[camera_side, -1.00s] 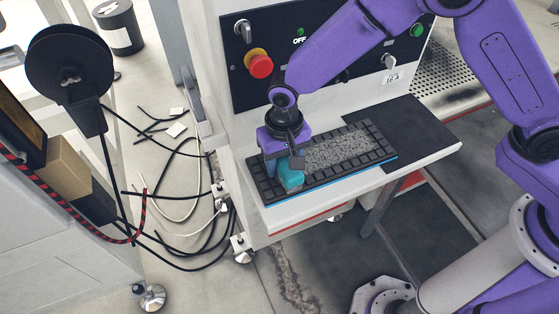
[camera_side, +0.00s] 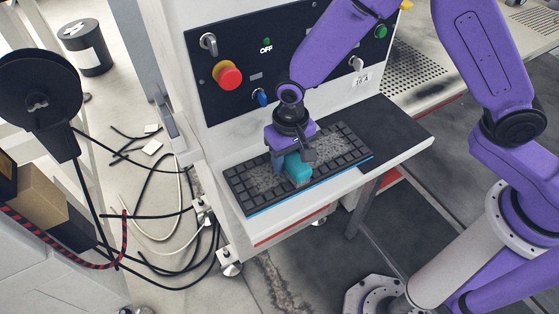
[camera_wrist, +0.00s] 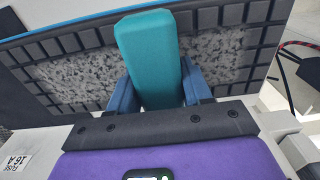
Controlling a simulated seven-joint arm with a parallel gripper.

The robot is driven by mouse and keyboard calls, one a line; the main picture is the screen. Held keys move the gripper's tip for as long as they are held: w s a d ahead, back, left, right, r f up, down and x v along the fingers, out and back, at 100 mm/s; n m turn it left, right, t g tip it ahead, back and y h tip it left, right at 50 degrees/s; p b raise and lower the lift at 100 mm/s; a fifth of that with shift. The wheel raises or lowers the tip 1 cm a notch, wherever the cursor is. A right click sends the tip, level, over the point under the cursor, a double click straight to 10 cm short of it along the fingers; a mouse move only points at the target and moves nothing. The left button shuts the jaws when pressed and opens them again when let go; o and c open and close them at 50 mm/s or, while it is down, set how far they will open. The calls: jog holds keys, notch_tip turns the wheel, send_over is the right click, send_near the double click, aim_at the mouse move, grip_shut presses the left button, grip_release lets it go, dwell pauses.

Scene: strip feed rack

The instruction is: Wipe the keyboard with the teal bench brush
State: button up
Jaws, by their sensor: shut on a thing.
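The teal bench brush (camera_side: 298,169) is held in my gripper (camera_side: 288,160), whose blue fingers are shut on both its sides. The brush is down at the keyboard (camera_side: 350,160), around the middle of its length, and seems to touch it. In the wrist view the brush (camera_wrist: 148,50) stands out between the fingers of my gripper (camera_wrist: 160,88) and hides the keys under it. A speckled grey patch of dust (camera_wrist: 80,75) lies on the keyboard on both sides of the brush. The keyboard (camera_wrist: 235,45) has dark keys and a blue front edge.
The keyboard lies on a white shelf (camera_side: 395,160) beside a dark mat (camera_side: 385,125). Behind it stands a panel with a red stop button (camera_side: 228,76) and a blue knob (camera_side: 261,97). Loose cables (camera_side: 160,205) lie on the floor at left, near a black reel (camera_side: 40,95).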

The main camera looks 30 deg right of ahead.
aim_at(258, 183)
jog(key=shift+d+r, duration=0.1)
jog(key=shift+d, duration=2.7)
jog(key=shift+d+f, duration=0.2)
jog(key=shift+d, duration=4.3)
jog(key=shift+a+r, duration=0.1)
jog(key=shift+a, duration=11.25)
jog(key=shift+d, duration=2.4)
jog(key=shift+d, duration=4.45)
